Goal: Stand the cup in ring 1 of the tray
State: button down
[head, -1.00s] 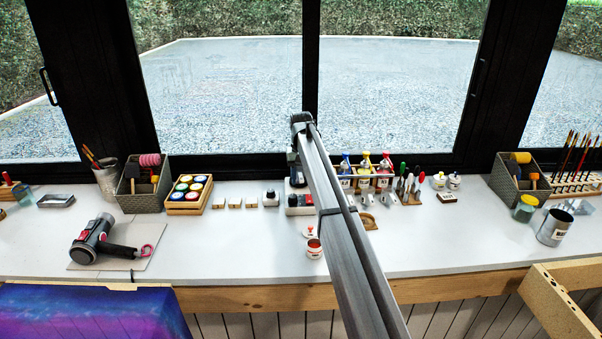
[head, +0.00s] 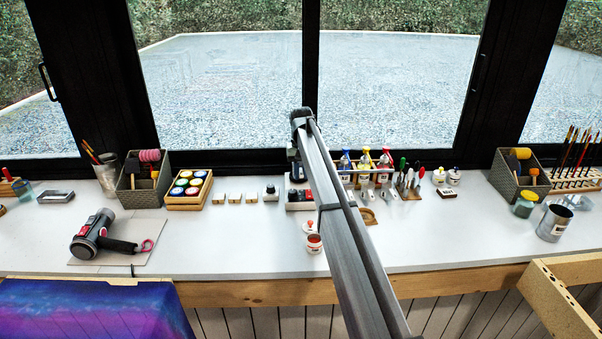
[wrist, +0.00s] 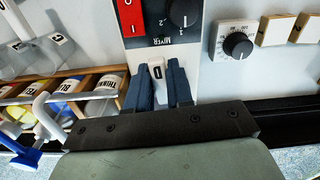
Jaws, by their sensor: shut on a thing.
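My gripper (wrist: 160,88) has its two dark blue fingers closed around a small pale piece with a dark letter, which I take to be the cup (wrist: 157,71). In the wrist view it is in front of the mixer's panel (wrist: 150,38); I cannot tell whether it touches anything below. Clear cups with letter labels (wrist: 57,39) stand to the left in the wrist view. I cannot make out the tray's ring 1 or its number in either view.
A wooden rack of labelled bottles (head: 366,160) stands right of my arm. The mixer (head: 299,197) is beside it. A white dial box (head: 270,193), small wooden blocks (head: 234,198) and a paint crate (head: 188,190) stand to the left. A red-topped jar (head: 314,243) stands nearer.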

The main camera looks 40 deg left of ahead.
jog(key=shift+r, duration=0.15)
jog(key=shift+r, duration=0.95)
jog(key=shift+r, duration=0.1)
jog(key=shift+d, duration=0.1)
jog(key=shift+s+d+r, duration=0.15)
jog(key=shift+s+d, duration=0.8)
jog(key=shift+d, duration=0.15)
jog(key=shift+s+d+r, duration=0.1)
jog(key=shift+s+d, duration=0.85)
jog(key=shift+d, duration=0.15)
jog(key=shift+r, duration=2.05)
jog(key=shift+d, duration=0.1)
